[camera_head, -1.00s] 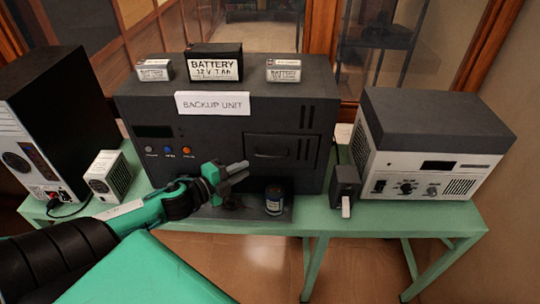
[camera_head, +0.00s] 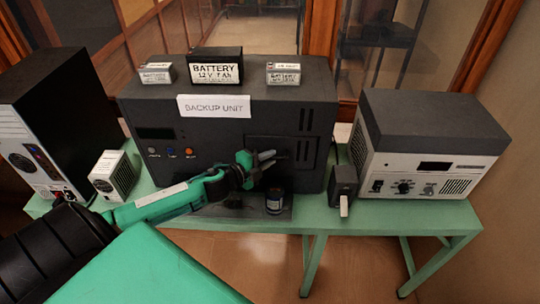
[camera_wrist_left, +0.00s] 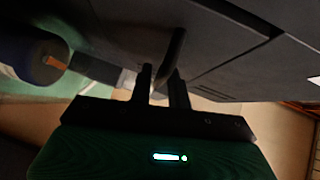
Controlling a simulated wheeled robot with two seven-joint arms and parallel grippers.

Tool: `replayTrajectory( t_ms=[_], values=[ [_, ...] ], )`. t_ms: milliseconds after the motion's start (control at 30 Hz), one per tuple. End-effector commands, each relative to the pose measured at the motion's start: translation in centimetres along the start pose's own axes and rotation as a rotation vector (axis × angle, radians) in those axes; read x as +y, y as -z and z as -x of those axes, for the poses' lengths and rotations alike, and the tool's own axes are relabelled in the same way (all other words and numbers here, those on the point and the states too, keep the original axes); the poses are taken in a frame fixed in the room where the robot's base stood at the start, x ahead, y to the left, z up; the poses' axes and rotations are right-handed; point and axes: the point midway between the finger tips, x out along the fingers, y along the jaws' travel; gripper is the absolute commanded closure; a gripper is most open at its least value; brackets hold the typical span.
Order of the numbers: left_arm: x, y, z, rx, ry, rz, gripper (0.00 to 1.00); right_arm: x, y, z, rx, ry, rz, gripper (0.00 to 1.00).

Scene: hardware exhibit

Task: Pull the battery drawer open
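The battery drawer (camera_head: 300,145) is a dark panel on the front right of the backup unit (camera_head: 220,112); it looks closed, flush with the front. Its dark handle (camera_head: 284,154) is partly hidden by my left gripper (camera_head: 270,159). The left gripper is at the handle, with its two fingers apart. In the left wrist view, the handle bar (camera_wrist_left: 174,48) runs toward the gap between the fingertips (camera_wrist_left: 162,80). I cannot tell whether the fingers touch it. My right gripper is not in view.
Batteries (camera_head: 215,68) sit on top of the unit. A small dark device (camera_head: 343,187) and a grey-white instrument (camera_head: 420,160) stand to the right.

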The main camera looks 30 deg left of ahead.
Motion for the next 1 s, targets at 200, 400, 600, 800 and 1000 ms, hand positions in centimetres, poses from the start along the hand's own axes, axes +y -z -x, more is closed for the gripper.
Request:
replayTrajectory(
  t_ms=[200,400,600,800,1000],
  values=[
    [-0.07,0.02,-0.92,0.001,0.000,-0.001,0.82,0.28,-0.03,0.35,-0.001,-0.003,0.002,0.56],
    [0.01,0.02,-0.98,0.001,-0.001,-0.001,0.82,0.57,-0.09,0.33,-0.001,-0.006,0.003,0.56],
    [0.02,0.03,-0.96,0.001,-0.001,-0.001,1.00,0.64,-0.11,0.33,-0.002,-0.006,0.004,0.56],
    [0.04,0.05,-0.94,0.001,-0.001,-0.001,1.00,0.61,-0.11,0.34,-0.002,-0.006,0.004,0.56],
    [0.37,0.84,-0.18,0.001,-0.003,0.002,1.00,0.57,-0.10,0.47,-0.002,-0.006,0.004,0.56]
  ],
)
